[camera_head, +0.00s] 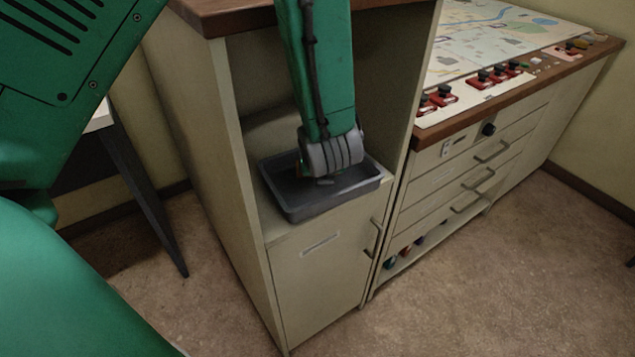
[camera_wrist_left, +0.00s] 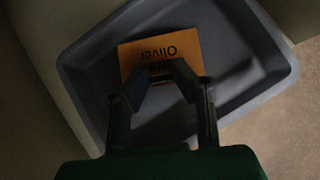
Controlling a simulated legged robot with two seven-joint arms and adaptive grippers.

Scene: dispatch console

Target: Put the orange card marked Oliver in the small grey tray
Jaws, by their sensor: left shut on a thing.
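The small grey tray (camera_head: 338,200) sits in the open niche of a beige cabinet in the head view. My left gripper (camera_head: 326,180) reaches down into it, fingers mostly hidden behind the wrist. In the left wrist view, the left gripper (camera_wrist_left: 172,70) is shut on the near edge of the orange card (camera_wrist_left: 137,58), whose "Oliver" print appears upside down. The card is within the outline of the tray (camera_wrist_left: 98,45); I cannot tell whether it touches the tray floor. The tray looks otherwise empty. My right gripper is not in view.
The cabinet's wooden top (camera_head: 225,16) and side walls surround the niche closely. A cupboard door (camera_head: 318,275) is below. To the right stands a console with a map top (camera_head: 505,35), red switches (camera_head: 490,77) and drawers (camera_head: 480,180). The floor in front is clear.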

